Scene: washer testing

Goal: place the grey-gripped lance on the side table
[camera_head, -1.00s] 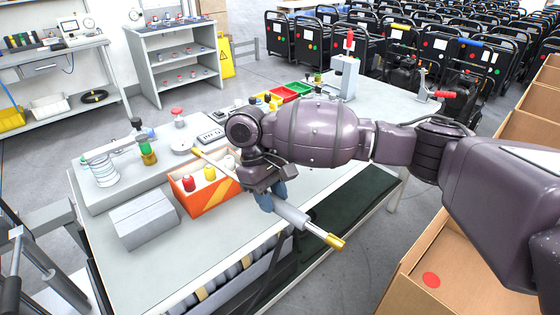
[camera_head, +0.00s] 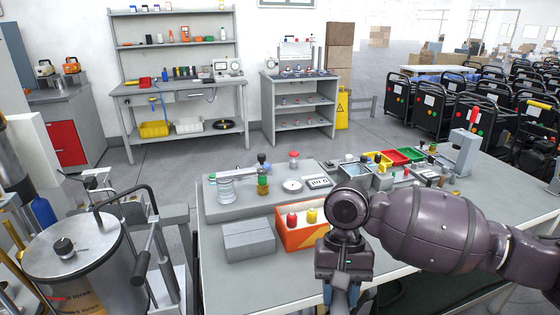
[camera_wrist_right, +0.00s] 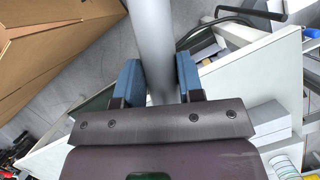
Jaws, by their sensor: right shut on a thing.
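My right gripper (camera_head: 342,292) is at the front edge of the grey workbench (camera_head: 265,290), low in the head view, pointing down. In the right wrist view, its blue fingers (camera_wrist_right: 157,82) are shut on a smooth grey rod, the lance (camera_wrist_right: 152,35). The lance's ends are out of that view, and I cannot make it out in the head view. A grey shelf unit (camera_head: 299,94) and a wall bench (camera_head: 185,91) stand at the back; I cannot tell which is the side table. My left gripper is not in view.
A steel drum (camera_head: 75,250) on a trolley stands at the left. Open floor (camera_head: 160,170) lies between the workbench and the back furniture.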

